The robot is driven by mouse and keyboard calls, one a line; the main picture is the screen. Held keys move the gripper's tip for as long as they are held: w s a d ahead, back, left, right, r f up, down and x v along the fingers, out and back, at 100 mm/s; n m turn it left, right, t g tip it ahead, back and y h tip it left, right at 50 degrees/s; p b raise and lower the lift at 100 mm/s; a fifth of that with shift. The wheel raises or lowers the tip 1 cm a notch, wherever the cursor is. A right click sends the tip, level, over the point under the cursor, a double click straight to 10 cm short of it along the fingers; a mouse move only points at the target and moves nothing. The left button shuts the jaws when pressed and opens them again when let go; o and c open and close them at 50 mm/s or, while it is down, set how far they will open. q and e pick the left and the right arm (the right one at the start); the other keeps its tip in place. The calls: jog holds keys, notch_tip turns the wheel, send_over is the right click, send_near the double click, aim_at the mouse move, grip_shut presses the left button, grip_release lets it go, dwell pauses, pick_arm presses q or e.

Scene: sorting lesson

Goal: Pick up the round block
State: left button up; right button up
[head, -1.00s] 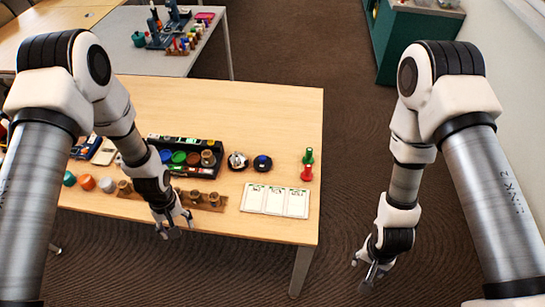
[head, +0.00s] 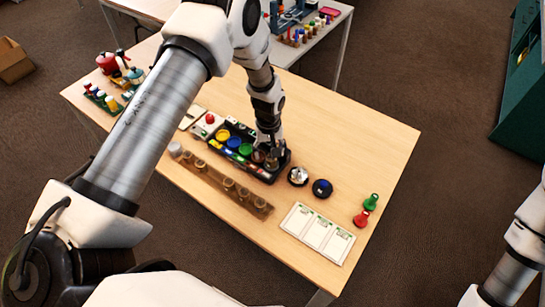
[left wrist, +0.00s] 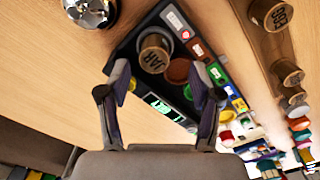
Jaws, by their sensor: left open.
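A round brown wooden block (left wrist: 155,45) with dark lettering on top stands upright in the end compartment of a black tray (head: 265,180). My left gripper (head: 266,155) is over that right end of the tray and partly hides the block in the head view. In the left wrist view the fingers of my left gripper (left wrist: 160,98) are spread apart with nothing between them, and the block lies just beyond them. More round brown blocks (head: 228,184) stand in a wooden rack (head: 210,180) in front of the tray. My right gripper is out of view.
Right of the tray are a silver-topped round item (head: 298,175) and a black one with a blue top (head: 322,187). A white card sheet (head: 318,233) lies near the front edge. Green (head: 371,202) and red (head: 361,218) pegs stand at right. The table's far right is clear.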

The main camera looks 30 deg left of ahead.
aim_at(271, 158)
pick_arm(q)
jog(key=f, duration=0.3)
jog(key=shift+w+d+f+p, duration=0.25)
jog(key=shift+d+f+p, duration=0.1)
jog(key=shift+d+f, duration=0.05)
jog(key=shift+s+a, duration=0.1)
jog(key=shift+s, duration=0.05)
jog(key=c, duration=1)
jog(key=shift+o, duration=0.2)
jog(key=shift+r, duration=0.15)
